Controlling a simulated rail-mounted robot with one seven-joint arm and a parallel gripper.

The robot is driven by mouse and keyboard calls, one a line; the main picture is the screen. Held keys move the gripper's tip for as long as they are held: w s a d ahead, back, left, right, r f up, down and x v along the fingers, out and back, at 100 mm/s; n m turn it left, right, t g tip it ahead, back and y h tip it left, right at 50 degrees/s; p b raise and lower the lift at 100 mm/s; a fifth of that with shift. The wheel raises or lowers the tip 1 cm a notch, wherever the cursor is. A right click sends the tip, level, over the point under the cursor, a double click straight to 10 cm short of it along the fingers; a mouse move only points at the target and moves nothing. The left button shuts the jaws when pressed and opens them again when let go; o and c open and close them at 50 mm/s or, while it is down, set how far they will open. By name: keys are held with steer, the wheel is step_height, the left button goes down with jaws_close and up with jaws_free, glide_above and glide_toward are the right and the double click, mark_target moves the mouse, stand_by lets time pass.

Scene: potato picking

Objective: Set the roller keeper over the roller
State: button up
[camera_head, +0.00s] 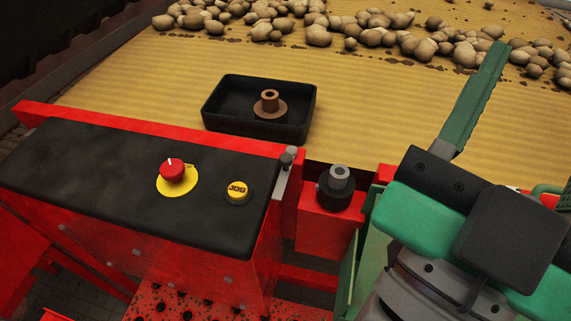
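A brown flanged piece (270,104), likely the roller keeper, stands upright in a shallow black tray (213,112). It has a wide round base, a narrower collar and a dark hole in its top. A short black roller (335,195) with a grey hub (340,176) stands at a red bracket, right of the control box. The hub has a hole in its top. The keeper is apart from the roller. My green, grey and black arm (410,219) fills the lower right, right of the roller. I cannot make out its fingertips or any held thing.
A black-topped red control box (110,180) with a red knob (172,170) and a yellow JOG button (237,190) takes the left front. Potatoes (318,36) lie across the back of the yellow belt (150,75). A dark green bar (473,97) rises at the right.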

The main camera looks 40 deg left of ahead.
stand_by(0.3)
steer(key=shift+f, duration=0.1)
steer(key=shift+c, duration=1.1)
steer(key=w+a+f+n+g+y+b, duration=0.1)
steer(key=w+a+f+n+g+y, duration=0.1)
steer(key=f+y, duration=0.1)
steer(key=w+a+f+n+g+y+b, duration=0.2)
steer(key=a+f+y, duration=0.1)
steer(key=f, duration=0.2)
steer(key=w+a+f+n+g+y+b, duration=0.1)
steer(key=w+a+f+n+g+y, duration=0.1)
steer(key=f+y, duration=0.1)
steer(key=shift+a+f+n, duration=0.3)
steer(key=shift+a+f, duration=0.1)
steer(key=shift+f, duration=0.1)
steer(key=shift+c, duration=0.5)
steer(key=n+g+y+b, duration=0.3)
steer(key=n+g+y, duration=0.4)
steer(key=g, duration=0.6)
glide_toward(289, 165)
steer(key=x, duration=0.4)
steer(key=p+x, duration=0.1)
steer(key=x, duration=0.6)
steer(key=shift+a+p, duration=0.1)
steer(key=shift+p, duration=0.3)
steer(key=shift+c, duration=0.2)
